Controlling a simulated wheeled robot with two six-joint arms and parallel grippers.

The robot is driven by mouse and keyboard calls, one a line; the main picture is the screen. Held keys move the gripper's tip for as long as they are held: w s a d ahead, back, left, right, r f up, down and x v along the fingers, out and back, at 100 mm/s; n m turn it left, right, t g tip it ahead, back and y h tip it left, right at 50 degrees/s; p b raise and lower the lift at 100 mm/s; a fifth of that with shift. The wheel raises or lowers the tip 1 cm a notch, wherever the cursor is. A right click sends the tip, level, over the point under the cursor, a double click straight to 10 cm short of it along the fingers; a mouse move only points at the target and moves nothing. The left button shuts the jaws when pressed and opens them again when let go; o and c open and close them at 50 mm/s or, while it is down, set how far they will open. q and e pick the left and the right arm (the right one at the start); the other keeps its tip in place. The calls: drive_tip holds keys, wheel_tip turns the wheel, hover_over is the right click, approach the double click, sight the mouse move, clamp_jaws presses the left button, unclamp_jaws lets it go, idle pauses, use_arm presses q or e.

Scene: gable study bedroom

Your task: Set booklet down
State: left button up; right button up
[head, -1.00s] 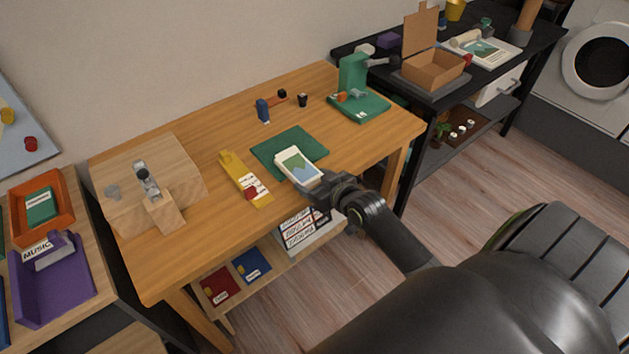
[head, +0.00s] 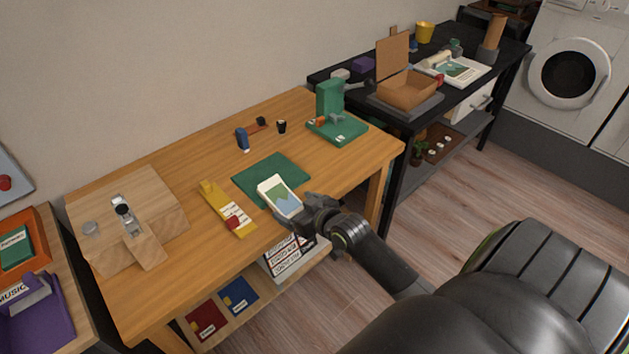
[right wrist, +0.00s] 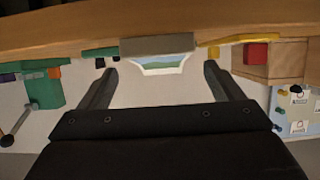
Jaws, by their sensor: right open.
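The booklet (head: 279,196) has a white cover with a green and blue picture. It lies face up at the front edge of the dark green mat (head: 262,171) on the wooden desk, overlapping the mat. My right gripper (head: 306,208) is at the booklet's near right side. In the right wrist view, which looks upside down, the right gripper (right wrist: 160,71) has its two fingers apart. The booklet (right wrist: 166,65) shows end-on beyond and between them, with no finger visibly closed on it. My left gripper is not in view.
A yellow holder (head: 226,208) lies left of the mat. A wooden block with a ramp (head: 125,210) stands farther left. A green stand (head: 335,129) is at the right back, with small items behind the mat. An open cardboard box (head: 405,90) sits on the black table.

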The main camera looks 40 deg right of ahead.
drive_tip(key=v, duration=1.2)
drive_tip(key=s+d+f+m+g+h, duration=0.1)
drive_tip(key=s+d+f+g, duration=0.15)
drive_tip(key=f, duration=0.65)
drive_tip(key=s+d+f+g+h, duration=0.1)
drive_tip(key=s+f, duration=0.2)
drive_tip(key=f, duration=0.6)
drive_tip(key=s+d+f+m+g+h, duration=0.1)
drive_tip(key=s+d+f+g, duration=0.15)
drive_tip(key=f, duration=0.65)
drive_tip(key=s+a+f+g, duration=0.3)
drive_tip(key=s+f, duration=0.6)
drive_tip(key=s, duration=0.4)
drive_tip(key=s+a+f+g+y, duration=0.1)
drive_tip(key=s+a+f+g, duration=0.2)
drive_tip(key=s+a+f, duration=0.3)
drive_tip(key=s+f, duration=0.4)
drive_tip(key=s, duration=0.3)
drive_tip(key=shift+n, duration=0.3)
